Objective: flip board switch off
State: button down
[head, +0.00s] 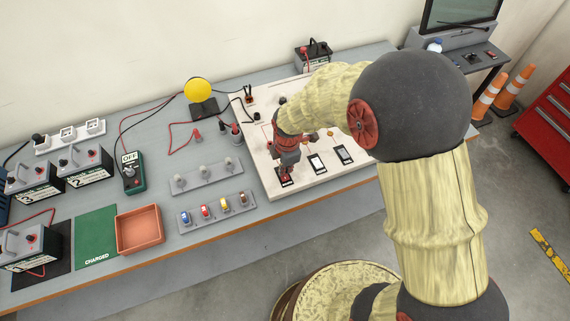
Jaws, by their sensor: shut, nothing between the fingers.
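The board (287,187) is a white panel lying on the grey workbench. Two dark switch plates with pale faces, a middle one (317,163) and a right one (344,154), sit along its front edge. A third dark plate with red on it (286,181) is at the board's front left corner. My gripper (286,172) is shut and empty. It points down right over that front left plate and hides part of it. I cannot tell whether it touches the plate, or which way the switch is set.
Left of the board stand a strip of coloured switches (216,212), a strip of grey knobs (205,176), an orange tray (139,230), a green multimeter (128,173) and battery packs (84,163). A yellow lamp (198,90) and a black battery (313,55) stand behind.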

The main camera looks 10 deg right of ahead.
jog(key=shift+f, duration=0.15)
jog(key=shift+w+f, duration=0.15)
jog(key=shift+f, duration=0.15)
jog(key=shift+s, duration=0.2)
jog(key=shift+s+d, duration=0.15)
jog(key=shift+s, duration=0.45)
jog(key=shift+r, duration=0.15)
jog(key=shift+r+p, duration=0.25)
jog(key=shift+p, duration=0.2)
notch_tip(320, 180, up, 13)
jog(key=s+p, duration=0.1)
jog(key=p, duration=0.2)
jog(key=shift+s+d+p, duration=0.25)
jog(key=shift+s+p, duration=0.05)
